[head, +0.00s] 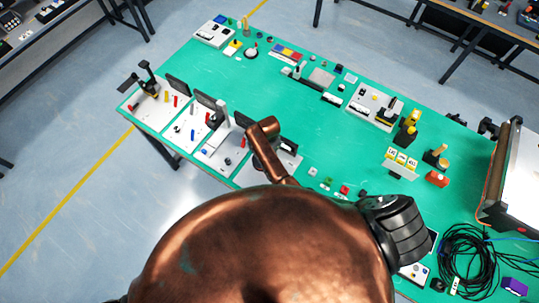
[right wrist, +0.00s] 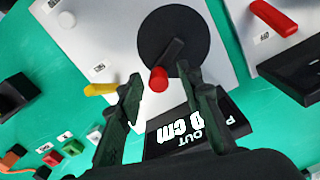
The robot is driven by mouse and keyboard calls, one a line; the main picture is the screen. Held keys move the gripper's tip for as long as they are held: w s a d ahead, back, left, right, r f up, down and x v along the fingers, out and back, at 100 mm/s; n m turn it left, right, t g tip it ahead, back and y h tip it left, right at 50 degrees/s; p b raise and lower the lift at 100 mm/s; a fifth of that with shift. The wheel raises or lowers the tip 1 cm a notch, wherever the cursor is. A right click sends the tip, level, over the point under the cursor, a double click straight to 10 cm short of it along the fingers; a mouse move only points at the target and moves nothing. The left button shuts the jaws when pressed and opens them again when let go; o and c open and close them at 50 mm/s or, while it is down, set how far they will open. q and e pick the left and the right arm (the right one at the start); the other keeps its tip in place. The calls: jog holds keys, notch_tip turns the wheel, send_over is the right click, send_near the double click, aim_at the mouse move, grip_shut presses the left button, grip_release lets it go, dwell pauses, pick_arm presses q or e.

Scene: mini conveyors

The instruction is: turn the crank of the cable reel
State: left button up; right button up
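The cable reel (right wrist: 151,34) shows in the right wrist view as a black disc on a white plate. Its black crank arm ends in a red knob (right wrist: 160,79), which points toward the gripper. The display (right wrist: 205,128) beside the reel reads "OUT 0 cm". My right gripper (right wrist: 162,82) is open, with its dark fingers on either side of the red knob and gaps left between. I cannot make out contact. In the head view my copper-coloured arm hides the reel and the right gripper. My left gripper is not in view.
In the right wrist view, a neighbouring panel with a red handle (right wrist: 273,16) is at top right. A yellow lever (right wrist: 100,89) is left of the fingers. The green table (head: 285,115) has a clear middle; black cable coils (head: 467,260) lie at lower right.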

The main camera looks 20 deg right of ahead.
jog(key=shift+d, duration=0.1)
notch_tip(320, 180, up, 8)
jog(key=shift+f, duration=0.25)
dwell(0.4)
